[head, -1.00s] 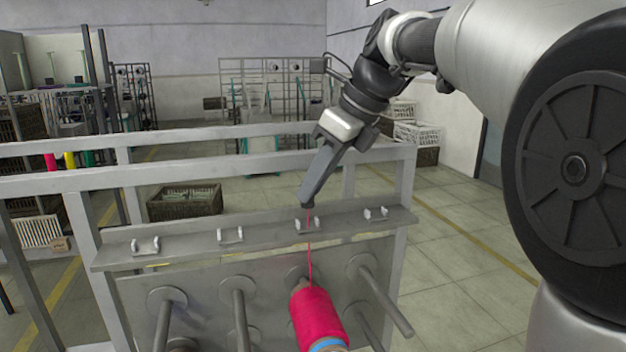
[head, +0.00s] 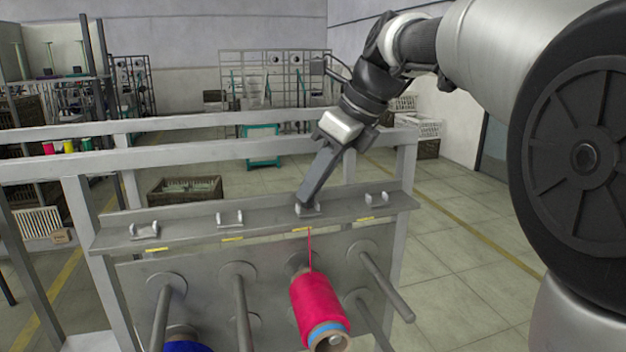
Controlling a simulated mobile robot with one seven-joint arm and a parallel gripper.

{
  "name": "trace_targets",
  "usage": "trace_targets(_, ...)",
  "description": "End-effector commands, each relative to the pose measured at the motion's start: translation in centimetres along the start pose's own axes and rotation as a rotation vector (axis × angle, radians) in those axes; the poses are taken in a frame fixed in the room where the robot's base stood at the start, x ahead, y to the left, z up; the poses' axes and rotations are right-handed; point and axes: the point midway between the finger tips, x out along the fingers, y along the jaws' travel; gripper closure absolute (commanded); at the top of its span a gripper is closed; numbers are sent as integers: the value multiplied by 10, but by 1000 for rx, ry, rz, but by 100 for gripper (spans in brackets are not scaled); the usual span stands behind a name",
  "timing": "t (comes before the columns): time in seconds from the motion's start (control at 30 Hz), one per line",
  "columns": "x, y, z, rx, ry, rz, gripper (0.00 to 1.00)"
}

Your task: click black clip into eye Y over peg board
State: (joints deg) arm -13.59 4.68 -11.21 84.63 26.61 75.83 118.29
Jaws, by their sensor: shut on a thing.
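My gripper (head: 306,206) points down at the third white eye (head: 313,211) from the left on the grey rail of the peg board (head: 210,285). Its fingertips are at the eye and cover part of it. It is shut on the black clip, which I cannot tell apart from the dark fingertips. A red thread (head: 310,252) runs from below the rail at this eye down to the red bobbin (head: 317,300) on a peg. The letters on the yellow labels are too small to read, so I cannot tell which eye is Y.
Other white eyes stand on the rail, at left (head: 145,231), mid-left (head: 230,219) and right (head: 377,199). Several bare pegs (head: 385,285) stick out below. A blue bobbin (head: 187,346) shows at the bottom edge. A frame bar (head: 215,150) crosses behind my gripper.

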Motion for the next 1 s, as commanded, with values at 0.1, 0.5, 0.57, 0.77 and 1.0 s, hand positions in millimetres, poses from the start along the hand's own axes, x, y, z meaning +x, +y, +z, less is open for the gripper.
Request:
trace_targets(0.1, 4, 0, -2, 0, 0, 0, 100)
trace_targets(0.5, 5, 0, -3, 0, 0, 0, 67)
trace_targets(0.57, 5, 0, -3, 0, 0, 0, 60)
trace_targets(0.77, 6, 0, -3, 1, 0, 0, 60)
trace_targets(1.0, -10, -1, -3, 1, -2, -2, 60)
